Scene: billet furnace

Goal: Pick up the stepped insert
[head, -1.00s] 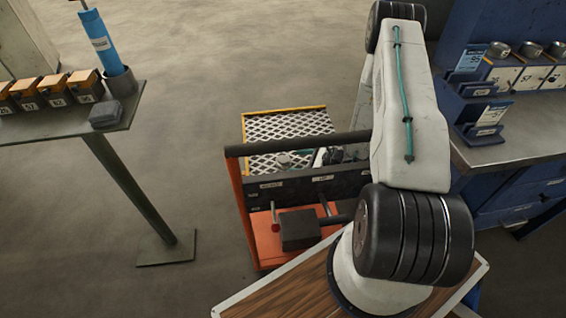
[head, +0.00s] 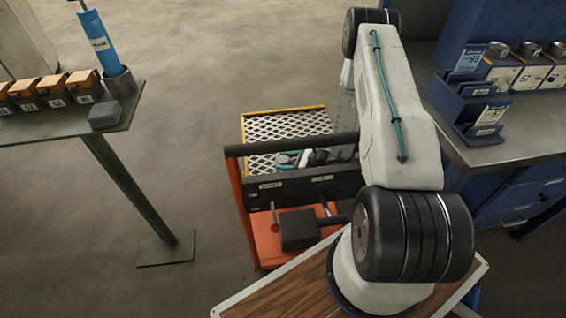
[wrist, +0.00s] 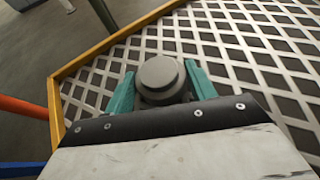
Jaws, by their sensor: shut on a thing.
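The stepped insert (wrist: 161,76) is a grey round piece with a narrower disc on top of a wider one. It sits between the two teal fingers of my gripper (wrist: 161,88) in the wrist view, and the fingers are shut on its sides. White metal mesh lies beneath it; I cannot tell whether it touches the mesh. In the head view my gripper (head: 291,159) shows small over the near part of the mesh platform, partly hidden by the dark rail, and the insert is hard to make out there.
The mesh platform (head: 290,122) has a raised yellow edge. An orange-framed cart with a dark handrail (head: 255,147) stands just in front. A blue bench (head: 510,150) with pots and holders is at right. A table (head: 60,128) with several boxes is at left. Open floor lies between.

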